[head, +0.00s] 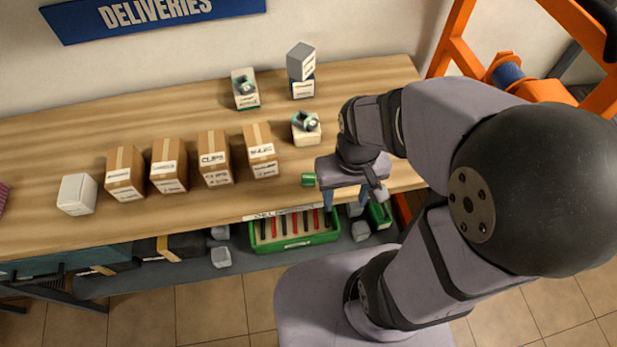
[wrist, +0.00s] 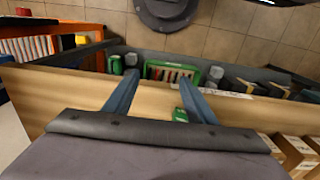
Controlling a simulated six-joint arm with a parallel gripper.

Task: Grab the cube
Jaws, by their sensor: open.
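A small green cube (head: 309,180) lies on the wooden tabletop near its front edge, just left of my gripper (head: 348,201). In the wrist view the green cube (wrist: 180,115) shows beside the inner side of the right-hand finger, with part of it hidden by that finger. My gripper (wrist: 160,76) is open and empty. Its two blue fingers are spread apart, pointing down near the front edge of the table. I cannot tell whether a finger touches the cube.
Several cartons (head: 215,160) stand in a row to the left, with a white box (head: 77,194) at their end. Boxes (head: 302,88) stand behind. A green tray (head: 336,237) of rods and loose grey blocks (head: 221,257) sit on a lower shelf. The table's left back is clear.

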